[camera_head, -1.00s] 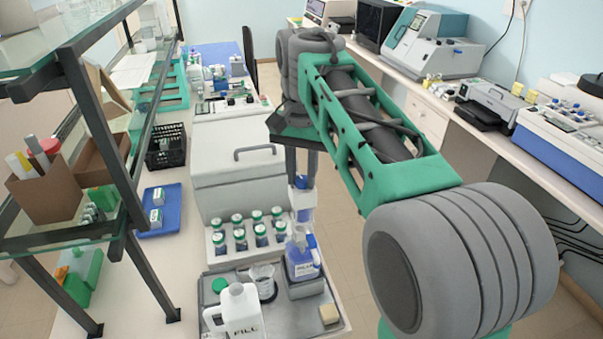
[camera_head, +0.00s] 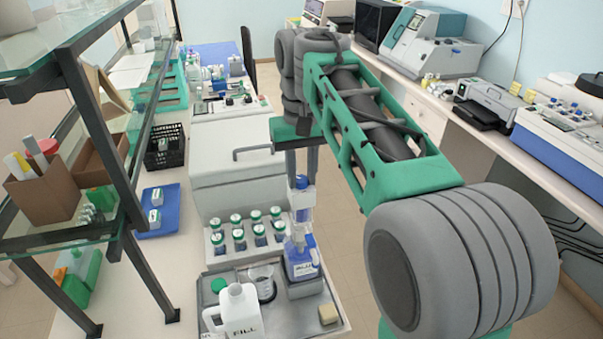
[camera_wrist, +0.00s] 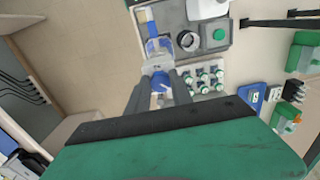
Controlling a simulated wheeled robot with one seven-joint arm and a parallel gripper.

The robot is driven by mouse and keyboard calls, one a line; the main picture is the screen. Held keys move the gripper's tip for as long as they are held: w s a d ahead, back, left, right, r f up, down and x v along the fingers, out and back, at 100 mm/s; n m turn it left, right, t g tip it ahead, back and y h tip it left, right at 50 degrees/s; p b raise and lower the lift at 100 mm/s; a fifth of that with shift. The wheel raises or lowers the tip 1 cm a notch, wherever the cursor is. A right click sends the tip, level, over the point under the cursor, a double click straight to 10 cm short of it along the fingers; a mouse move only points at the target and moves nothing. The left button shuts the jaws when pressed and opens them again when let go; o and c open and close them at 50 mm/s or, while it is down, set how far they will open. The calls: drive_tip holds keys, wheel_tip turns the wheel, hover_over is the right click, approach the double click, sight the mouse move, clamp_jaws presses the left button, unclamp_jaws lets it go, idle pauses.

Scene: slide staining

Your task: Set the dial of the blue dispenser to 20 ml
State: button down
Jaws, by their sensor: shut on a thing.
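The blue dispenser (camera_head: 300,215) stands upright on top of a blue bottle (camera_head: 301,261) on the grey tray. Its upper part is blue and its body is clear. My gripper (camera_head: 302,177) points straight down from above, with its fingers at the dispenser's blue top. In the wrist view my gripper (camera_wrist: 159,80) is shut on the upper part of the blue dispenser (camera_wrist: 160,87), one finger on each side. The fingers partly hide this part. The dial's marks and setting are too small to read.
Glass shelving (camera_head: 60,240) is on the left.

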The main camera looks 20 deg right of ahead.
sight(302, 180)
idle(0.3)
drive_tip(key=c, duration=1.1)
unclamp_jaws()
wheel_tip(302, 180, up, 8)
drive_tip(key=shift+f+b, duration=0.1)
drive_tip(key=shift+b, duration=0.2)
